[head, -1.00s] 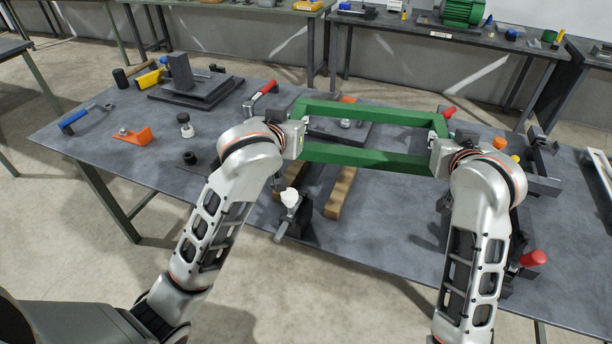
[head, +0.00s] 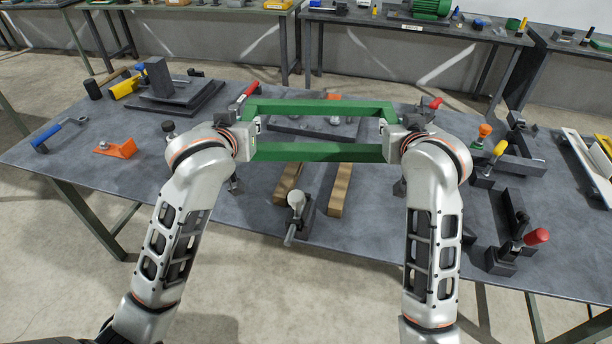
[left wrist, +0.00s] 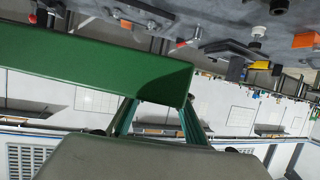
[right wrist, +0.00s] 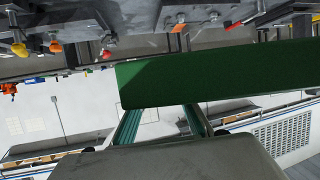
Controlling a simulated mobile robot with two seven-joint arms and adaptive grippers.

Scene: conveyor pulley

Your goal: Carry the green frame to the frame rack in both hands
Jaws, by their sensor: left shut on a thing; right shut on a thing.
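The green frame (head: 318,152) is a rectangle of green bars, held level above the middle of the table in the head view. My left gripper (head: 256,133) is shut on its left end bar. My right gripper (head: 384,133) is shut on its right end bar. A green bar of the frame crosses the left wrist view (left wrist: 90,70) and the right wrist view (right wrist: 220,77). A pale, tray-like rack (head: 586,165) stands at the right edge of the head view; I cannot tell whether it is the frame rack.
Below the frame are wooden blocks (head: 340,190) and a clamp with a pale knob (head: 296,200). Dark fixtures with a red handle (head: 536,237) and a yellow handle (head: 499,148) stand at right. A stepped dark block (head: 170,95) stands back left.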

